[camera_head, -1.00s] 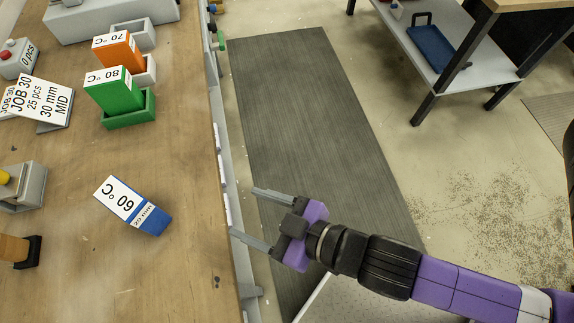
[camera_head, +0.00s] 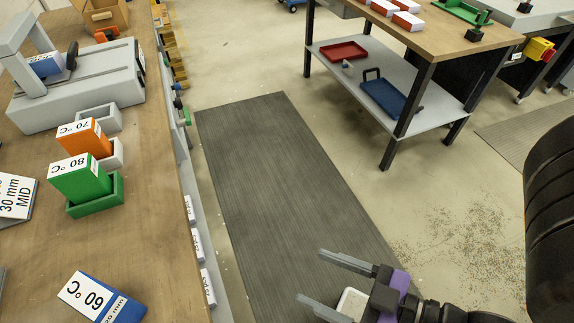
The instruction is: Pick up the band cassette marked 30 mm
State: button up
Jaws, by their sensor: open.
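A blue cassette (camera_head: 126,310) with a white top marked 60 °C lies on the wooden bench at the lower left. The print on its end face is too small to read surely. A green cassette (camera_head: 80,178) marked 80 °C stands in a green holder, and an orange cassette (camera_head: 84,138) marked 70 °C stands behind it in a pale holder. I cannot read a 30 mm mark on either. My gripper (camera_head: 310,276) is open and empty over the floor mat, right of the bench and apart from all cassettes.
A job card (camera_head: 14,196) reading 30 mm MID is at the left edge. An empty grey holder (camera_head: 98,117) and a grey machine (camera_head: 85,95) stand farther back. A second table (camera_head: 440,38) is across the dark mat (camera_head: 270,170). White labels line the bench edge.

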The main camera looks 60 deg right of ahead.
aim_at(84, 135)
jog(key=i+l+u, duration=0.65)
jog(key=l, duration=0.2)
jog(key=i+l+u, duration=0.2)
jog(key=l, duration=0.15)
jog(key=l+u, duration=0.2)
jog(key=l, duration=0.15)
jog(key=i, duration=0.05)
